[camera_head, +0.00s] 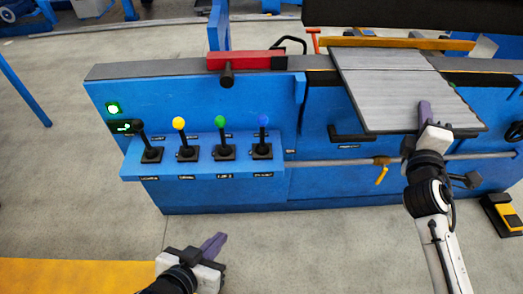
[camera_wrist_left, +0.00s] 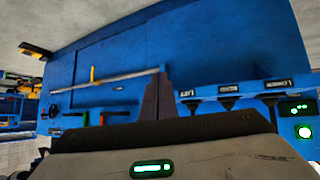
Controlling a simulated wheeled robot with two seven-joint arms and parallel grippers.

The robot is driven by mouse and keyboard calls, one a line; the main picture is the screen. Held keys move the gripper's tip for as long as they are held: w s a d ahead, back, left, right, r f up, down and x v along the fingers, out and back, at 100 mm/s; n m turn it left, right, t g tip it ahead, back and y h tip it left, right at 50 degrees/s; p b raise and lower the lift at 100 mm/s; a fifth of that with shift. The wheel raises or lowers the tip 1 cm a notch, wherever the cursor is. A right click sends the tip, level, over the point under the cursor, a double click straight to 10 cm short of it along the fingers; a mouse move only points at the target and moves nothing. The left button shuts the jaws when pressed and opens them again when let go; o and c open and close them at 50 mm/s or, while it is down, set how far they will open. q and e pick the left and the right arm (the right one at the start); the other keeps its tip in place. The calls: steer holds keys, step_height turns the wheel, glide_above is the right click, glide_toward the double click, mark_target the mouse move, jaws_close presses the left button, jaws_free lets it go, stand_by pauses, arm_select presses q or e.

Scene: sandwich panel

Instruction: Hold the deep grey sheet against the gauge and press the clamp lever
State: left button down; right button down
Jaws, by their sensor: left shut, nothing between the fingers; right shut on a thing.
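The grey sheet (camera_head: 395,85) lies tilted in the picture across the blue machine's top, its near corner overhanging the front. My right gripper (camera_head: 425,112) is shut on its near edge. A long yellow bar (camera_head: 335,41), perhaps the gauge, runs along the sheet's far edge; I cannot tell if they touch. Levers with a black (camera_head: 137,125), yellow (camera_head: 179,123), green (camera_head: 219,121) and blue (camera_head: 263,119) knob stand on the front shelf; their labels are unreadable in the head view. My left gripper (camera_head: 217,243) is shut and empty, in front of and below the shelf; its fingers show in the left wrist view (camera_wrist_left: 157,98).
A red block (camera_head: 245,60) with a black handle sits on the machine top. A green light (camera_head: 113,108) glows at the front left. A rail (camera_head: 330,162) with a yellow handle (camera_head: 381,175) crosses the front. A yellow pedal (camera_head: 508,214) is on the floor at right.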

steer(key=shift+r, duration=0.1)
arm_select(q)
steer(key=w+d+r+t, duration=0.25)
steer(key=w+r, duration=0.35)
steer(key=r, duration=0.3)
steer(key=w+d+r+t, duration=0.2)
steer(key=w+d+r, duration=0.25)
steer(key=r, duration=0.45)
glide_toward(261, 123)
steer(key=x, duration=0.5)
steer(key=shift+w+d, duration=0.1)
steer(key=shift+w, duration=0.2)
steer(key=shift+f, duration=0.1)
arm_select(e)
steer(key=shift+w, duration=0.45)
arm_select(q)
steer(key=shift+w, duration=0.1)
